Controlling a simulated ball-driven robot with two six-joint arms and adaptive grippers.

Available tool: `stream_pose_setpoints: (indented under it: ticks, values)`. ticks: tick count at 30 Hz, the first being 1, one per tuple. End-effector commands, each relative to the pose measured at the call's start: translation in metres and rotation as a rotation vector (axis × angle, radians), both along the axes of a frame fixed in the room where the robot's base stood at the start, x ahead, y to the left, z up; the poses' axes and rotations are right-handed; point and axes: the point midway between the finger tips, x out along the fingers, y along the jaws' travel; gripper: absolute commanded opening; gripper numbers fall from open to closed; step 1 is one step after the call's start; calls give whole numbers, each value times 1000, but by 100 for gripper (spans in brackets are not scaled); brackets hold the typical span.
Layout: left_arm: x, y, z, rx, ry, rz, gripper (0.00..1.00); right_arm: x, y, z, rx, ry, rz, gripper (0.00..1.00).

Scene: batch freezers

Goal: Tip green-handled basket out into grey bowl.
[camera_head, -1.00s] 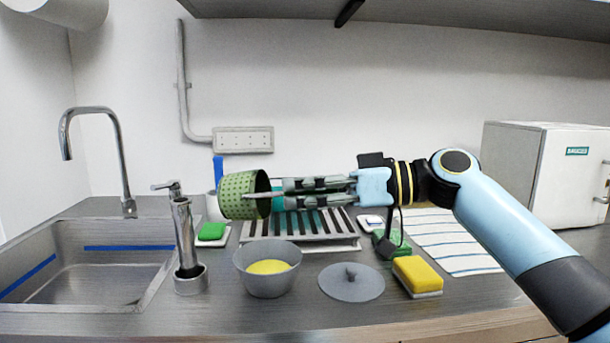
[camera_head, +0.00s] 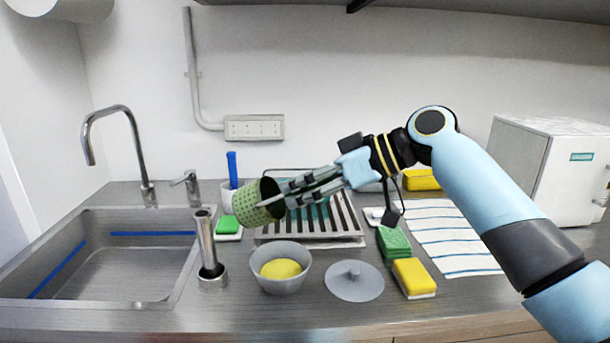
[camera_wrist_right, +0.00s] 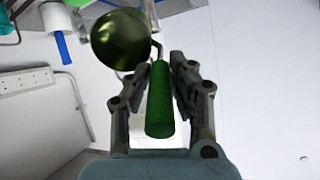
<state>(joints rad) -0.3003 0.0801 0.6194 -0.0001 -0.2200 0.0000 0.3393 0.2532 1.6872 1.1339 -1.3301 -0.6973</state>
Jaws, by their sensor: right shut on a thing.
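The green perforated basket (camera_head: 250,205) is held in the air above and behind the grey bowl (camera_head: 281,286), a little to its left. It is tilted well over, its dark mouth facing up and to the right. My right gripper (camera_head: 287,192) is shut on its green handle (camera_wrist_right: 160,100), which lies between the fingers in the wrist view. The wrist view looks onto the round basket (camera_wrist_right: 120,40); I make out no contents there. The bowl stands upright on the counter with a rounded yellow mass (camera_head: 281,268) in it. My left gripper is not in view.
A grey lid (camera_head: 355,283) lies right of the bowl, then a yellow sponge (camera_head: 413,277) and green sponges (camera_head: 394,242). A drying rack (camera_head: 340,225) stands behind. A metal cylinder (camera_head: 206,245) stands left of the bowl, beside the sink (camera_head: 100,265). A striped cloth (camera_head: 450,240) lies right.

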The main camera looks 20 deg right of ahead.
Motion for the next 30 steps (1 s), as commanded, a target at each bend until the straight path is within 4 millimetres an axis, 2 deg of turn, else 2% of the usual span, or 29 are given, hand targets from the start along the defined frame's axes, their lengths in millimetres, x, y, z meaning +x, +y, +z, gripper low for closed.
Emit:
stream_pose_setpoints:
  ticks: [1,22,30]
  values:
    - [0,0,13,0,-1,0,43,1,2,11,-14,7,0,0]
    - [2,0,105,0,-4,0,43,16,27,49,-325,195,2,0]
    - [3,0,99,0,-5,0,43,29,51,64,-579,350,6,0]
